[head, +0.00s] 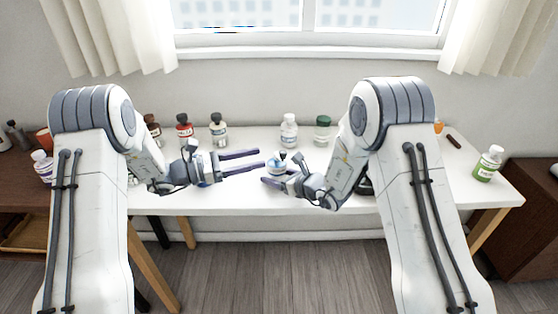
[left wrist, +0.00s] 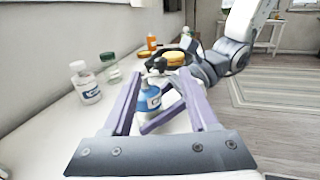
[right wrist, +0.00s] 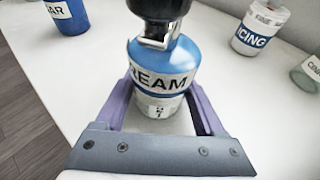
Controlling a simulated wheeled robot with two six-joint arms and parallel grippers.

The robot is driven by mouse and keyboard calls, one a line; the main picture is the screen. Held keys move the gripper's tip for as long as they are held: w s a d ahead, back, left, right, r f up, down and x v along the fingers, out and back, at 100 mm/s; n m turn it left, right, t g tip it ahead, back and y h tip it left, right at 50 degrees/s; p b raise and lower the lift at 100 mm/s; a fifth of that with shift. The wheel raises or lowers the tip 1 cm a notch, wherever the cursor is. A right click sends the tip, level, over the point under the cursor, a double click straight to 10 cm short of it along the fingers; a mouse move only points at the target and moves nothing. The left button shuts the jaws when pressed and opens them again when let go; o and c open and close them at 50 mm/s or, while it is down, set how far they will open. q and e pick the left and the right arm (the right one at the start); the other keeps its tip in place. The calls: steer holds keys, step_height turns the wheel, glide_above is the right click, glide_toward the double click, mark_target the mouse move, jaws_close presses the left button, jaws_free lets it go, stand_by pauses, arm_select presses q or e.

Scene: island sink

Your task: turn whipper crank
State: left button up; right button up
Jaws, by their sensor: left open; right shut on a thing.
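The whipper (head: 279,163), a small blue and white canister lettered "CREAM" with a dark top, stands on the white table between my arms. It also shows in the left wrist view (left wrist: 149,97) and the right wrist view (right wrist: 166,75). My right gripper (head: 281,172) is shut around its body, one finger on each side. My left gripper (head: 260,158) is open and empty, its fingers pointing right toward the whipper's top. In the left wrist view, the dark top (left wrist: 156,66) lies ahead between the open fingers. The crank's exact shape is hard to make out.
A white icing bottle (head: 289,133) and a green-capped jar (head: 322,131) stand behind the whipper. A blue container (right wrist: 67,15) stands near my left gripper. Several capped bottles (head: 218,132) line the back left; a green-labelled bottle (head: 488,164) stands far right. The front middle table is clear.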

mark_target(280, 157)
arm_select(q)
steer(key=w+d+n+t+y, duration=0.3)
steer(key=d+t, duration=0.3)
steer(key=d, duration=0.4)
steer(key=shift+w+d+f+n+y, duration=0.2)
steer(key=shift+w+d+n+y, duration=0.1)
steer(key=shift+w+n, duration=0.45)
steer(key=shift+c, duration=0.3)
steer(key=shift+s, duration=0.1)
jaws_close()
